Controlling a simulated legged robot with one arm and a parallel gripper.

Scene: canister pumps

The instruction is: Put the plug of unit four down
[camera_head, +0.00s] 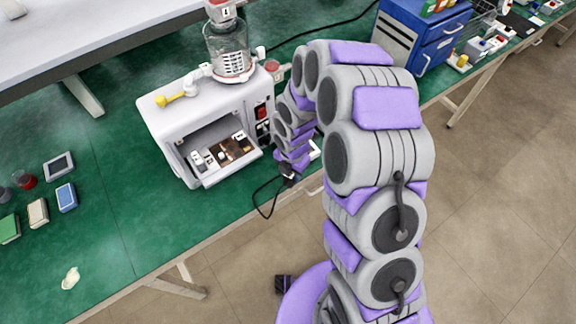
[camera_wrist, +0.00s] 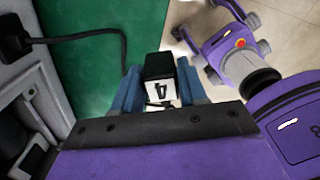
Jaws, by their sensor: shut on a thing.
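A black plug (camera_wrist: 158,66) with a white label reading 4 sits between the blue fingers of my gripper (camera_wrist: 160,88) in the wrist view. The fingers are shut on it. In the head view my gripper (camera_head: 288,169) is at the table's front edge, just right of the white machine (camera_head: 165,112). A black cord (camera_head: 257,200) loops below it there. In the wrist view a cord (camera_wrist: 85,35) runs from a black connector (camera_wrist: 14,40) at the machine's side toward the held plug; its far end is hidden.
The green table (camera_head: 120,215) is clear left of the machine's front. Small boxes, including a blue one (camera_head: 66,197), lie at the far left. A glass jar (camera_head: 228,52) stands on the machine. A blue cabinet (camera_head: 425,35) stands behind my arm. Floor lies beyond the front edge.

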